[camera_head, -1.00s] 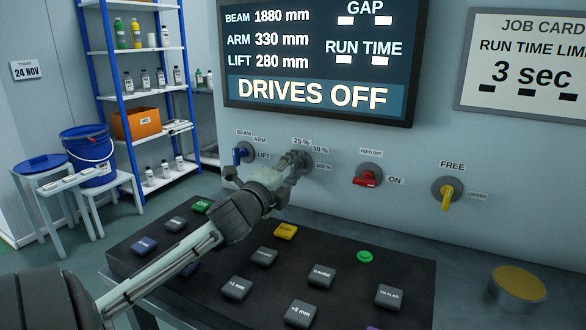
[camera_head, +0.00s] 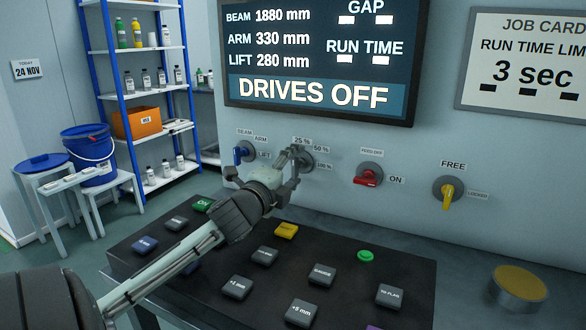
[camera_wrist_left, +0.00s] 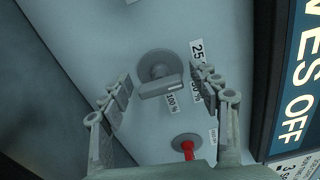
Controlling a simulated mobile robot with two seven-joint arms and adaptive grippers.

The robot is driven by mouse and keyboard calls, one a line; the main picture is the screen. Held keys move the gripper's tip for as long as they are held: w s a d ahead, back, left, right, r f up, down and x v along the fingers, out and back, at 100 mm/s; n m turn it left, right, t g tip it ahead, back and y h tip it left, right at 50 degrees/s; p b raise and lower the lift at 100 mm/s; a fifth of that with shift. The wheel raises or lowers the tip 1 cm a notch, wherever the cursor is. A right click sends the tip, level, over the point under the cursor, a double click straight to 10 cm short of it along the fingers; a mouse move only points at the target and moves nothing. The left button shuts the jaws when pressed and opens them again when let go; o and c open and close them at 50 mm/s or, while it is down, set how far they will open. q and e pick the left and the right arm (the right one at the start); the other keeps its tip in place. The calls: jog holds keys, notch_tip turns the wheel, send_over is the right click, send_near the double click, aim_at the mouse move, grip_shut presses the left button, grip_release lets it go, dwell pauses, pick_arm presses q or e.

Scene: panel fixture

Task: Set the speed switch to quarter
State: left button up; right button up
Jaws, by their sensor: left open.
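The speed switch is a grey round knob with a raised bar on the wall. It shows in the left wrist view (camera_wrist_left: 157,70), and in the head view (camera_head: 306,161) it is partly hidden behind my gripper. Labels 25 %, 50 % and 100 % sit around it. My left gripper (camera_head: 291,162) is open in front of the switch. In the wrist view its fingers (camera_wrist_left: 162,86) stand on either side of the knob, apart from it. My right gripper is not in view.
A blue beam/arm/lift switch (camera_head: 241,153) is left of the speed switch. A red switch (camera_head: 367,176) and a yellow switch (camera_head: 447,194) are to the right. A black button panel (camera_head: 335,254) lies below my arm. The screen (camera_head: 318,92) above reads DRIVES OFF.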

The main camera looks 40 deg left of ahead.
pick_arm(q)
jog(key=shift+s+d+f, duration=0.1)
jog(key=shift+s+d, duration=0.05)
jog(key=shift+s, duration=0.3)
jog(key=v, duration=1.1)
